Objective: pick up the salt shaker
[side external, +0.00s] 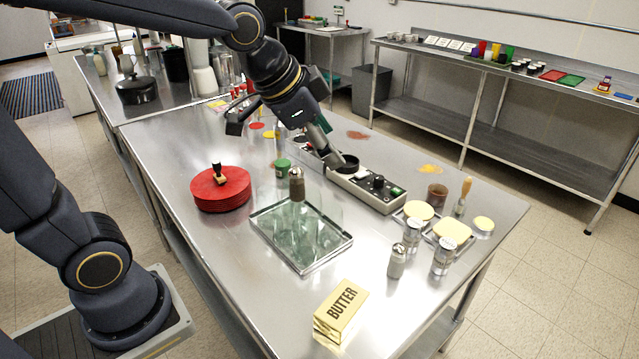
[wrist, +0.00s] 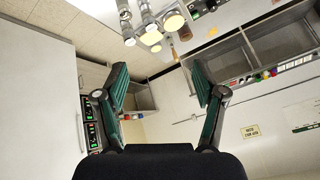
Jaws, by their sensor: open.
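Several small shakers with metal caps stand at the right of the steel table. One has a grey-white body (side external: 397,262); a clear one (side external: 444,256) and another clear one (side external: 412,235) stand close by. I cannot tell for sure which is the salt shaker. Shakers (wrist: 127,25) also show at the top of the wrist view, beyond my fingers. My gripper (side external: 335,158) is above the far middle of the table, well to the left of the shakers. In the wrist view my gripper (wrist: 160,80) is open, with nothing between its fingers.
A control box (side external: 365,188) lies below and right of my gripper. Yellow discs (side external: 453,230) and a brown jar (side external: 437,194) crowd the shakers.

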